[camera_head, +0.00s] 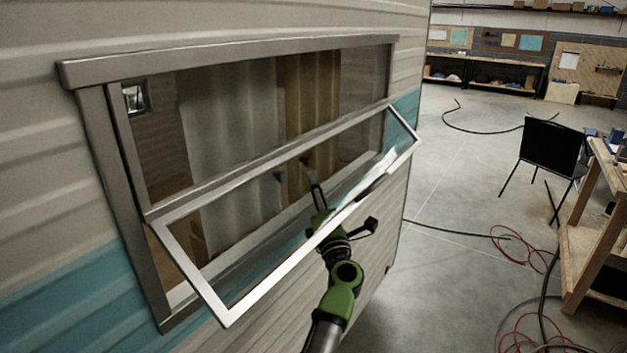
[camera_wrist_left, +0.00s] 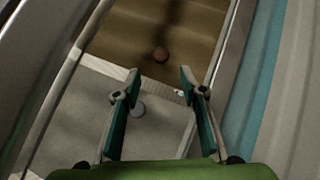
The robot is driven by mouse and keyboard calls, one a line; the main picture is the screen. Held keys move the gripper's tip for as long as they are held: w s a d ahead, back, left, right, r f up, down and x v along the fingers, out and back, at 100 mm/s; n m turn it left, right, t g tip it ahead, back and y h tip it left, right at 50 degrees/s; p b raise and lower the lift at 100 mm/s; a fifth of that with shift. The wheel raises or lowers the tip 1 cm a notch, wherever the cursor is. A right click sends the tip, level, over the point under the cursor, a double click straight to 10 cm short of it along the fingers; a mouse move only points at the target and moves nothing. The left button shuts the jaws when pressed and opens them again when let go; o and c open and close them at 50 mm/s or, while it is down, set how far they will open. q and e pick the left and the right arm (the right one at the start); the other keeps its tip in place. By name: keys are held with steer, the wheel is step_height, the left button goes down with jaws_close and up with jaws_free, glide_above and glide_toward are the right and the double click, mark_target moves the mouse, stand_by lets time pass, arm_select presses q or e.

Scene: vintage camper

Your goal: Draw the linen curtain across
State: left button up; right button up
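A pale grey curtain (camera_head: 228,115), which looks like the linen one, hangs inside the camper window, left of a brown curtain (camera_head: 312,90). In the left wrist view the pale curtain (camera_wrist_left: 150,125) has a pale round knob (camera_wrist_left: 137,108) and the brown curtain (camera_wrist_left: 185,28) a reddish-brown knob (camera_wrist_left: 160,54). My left gripper (camera_head: 316,190) reaches in under the tilted pane, close to both knobs. In the wrist view its fingers (camera_wrist_left: 159,80) are apart, with nothing held. The pale knob shows between the fingers, apparently beyond them. My right gripper is out of view.
The window pane (camera_head: 265,292) is swung outward, its lower frame crossing in front of my left arm. The window frame (camera_head: 125,150) bounds the opening. Outside, a black chair (camera_head: 552,148), a wooden workbench (camera_head: 590,225) and red hoses (camera_head: 525,250) stand or lie right.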

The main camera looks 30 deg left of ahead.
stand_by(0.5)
